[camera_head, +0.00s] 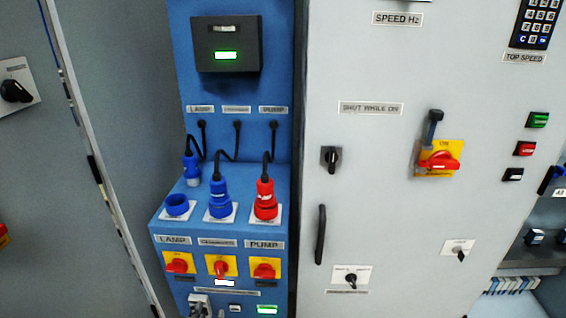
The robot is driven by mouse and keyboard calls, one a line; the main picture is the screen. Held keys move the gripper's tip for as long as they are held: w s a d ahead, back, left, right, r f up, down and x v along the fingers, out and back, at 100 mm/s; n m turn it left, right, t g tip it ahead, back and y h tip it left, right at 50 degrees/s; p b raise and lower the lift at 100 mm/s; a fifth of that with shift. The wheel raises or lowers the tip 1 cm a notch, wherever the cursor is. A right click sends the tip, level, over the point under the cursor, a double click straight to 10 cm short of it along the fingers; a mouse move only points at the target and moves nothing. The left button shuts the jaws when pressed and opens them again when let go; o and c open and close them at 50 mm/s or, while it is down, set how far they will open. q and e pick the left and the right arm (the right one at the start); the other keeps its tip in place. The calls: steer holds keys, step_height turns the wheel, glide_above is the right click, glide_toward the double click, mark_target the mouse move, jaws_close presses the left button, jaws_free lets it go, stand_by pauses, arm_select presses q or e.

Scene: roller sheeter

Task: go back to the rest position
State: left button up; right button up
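Neither of my grippers is in view, and no part of my arms shows clearly. In front of me is a blue connection panel (235,146) with three cables. A blue plug (192,170) at the left sits above and behind a blue socket (178,207) marked LAMP; the two look apart. A second blue plug (219,195) stands upright in the middle socket. A red plug (265,199) stands upright at the right, above the PUMP label. Below are three red-on-yellow rotary switches, the left one (178,263) under LAMP.
A grey cabinet (390,230) at right carries a red-and-yellow main switch (438,160), a black handle (320,235), a small black knob (331,158) and push buttons (525,148). A keypad (535,23) is at top right. A grey cabinet side (60,190) stands at left.

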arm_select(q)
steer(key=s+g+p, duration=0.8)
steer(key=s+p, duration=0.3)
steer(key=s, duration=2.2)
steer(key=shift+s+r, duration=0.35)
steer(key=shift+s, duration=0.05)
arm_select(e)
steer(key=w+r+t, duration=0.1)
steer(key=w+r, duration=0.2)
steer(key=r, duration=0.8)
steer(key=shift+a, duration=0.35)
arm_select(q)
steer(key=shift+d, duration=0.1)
